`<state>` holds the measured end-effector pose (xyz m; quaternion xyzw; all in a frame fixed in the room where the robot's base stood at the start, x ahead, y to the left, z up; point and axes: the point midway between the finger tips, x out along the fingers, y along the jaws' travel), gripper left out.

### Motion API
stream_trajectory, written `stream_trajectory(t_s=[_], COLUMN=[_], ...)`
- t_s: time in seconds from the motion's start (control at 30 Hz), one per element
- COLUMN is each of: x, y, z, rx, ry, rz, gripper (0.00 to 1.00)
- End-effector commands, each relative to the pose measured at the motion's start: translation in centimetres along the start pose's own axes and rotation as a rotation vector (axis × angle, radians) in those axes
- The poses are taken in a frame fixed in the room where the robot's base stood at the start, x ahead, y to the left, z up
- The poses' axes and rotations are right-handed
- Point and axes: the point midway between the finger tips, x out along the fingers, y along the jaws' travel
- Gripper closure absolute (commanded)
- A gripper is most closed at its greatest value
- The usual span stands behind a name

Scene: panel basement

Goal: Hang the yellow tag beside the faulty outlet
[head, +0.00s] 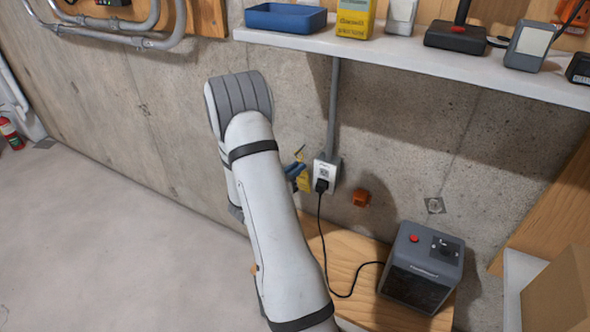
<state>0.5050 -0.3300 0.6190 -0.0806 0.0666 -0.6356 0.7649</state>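The white outlet (325,172) is on the concrete wall at the lower end of a grey conduit. A black plug is in it, with a cord running down. The yellow tag (304,182) shows as a small yellow piece just left of the outlet, partly hidden by my arm. Blue and dark parts of my gripper (295,170) show at the tag's upper left, very close to it or touching. The rest of my gripper is hidden behind my arm. I cannot tell whether it is shut on the tag, or what holds the tag.
A grey box with a red button (424,266) stands on a wooden top (345,250) below the outlet. A shelf (420,56) with several items juts out above. Floor at left is clear.

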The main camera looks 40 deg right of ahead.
Motion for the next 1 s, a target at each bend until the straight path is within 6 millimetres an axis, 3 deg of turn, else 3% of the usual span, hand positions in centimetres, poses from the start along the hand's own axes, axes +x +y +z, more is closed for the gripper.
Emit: stream_trajectory(t_s=[0.23,0.53,1.0], x=[0.0,-0.5,-7.3], y=[0.0,0.0,0.0], z=[0.0,0.1,0.1], rx=[0.000,0.000,-0.001], ry=[0.000,0.000,0.000], rz=[0.000,0.002,0.002], gripper=[0.67,0.67,0.67])
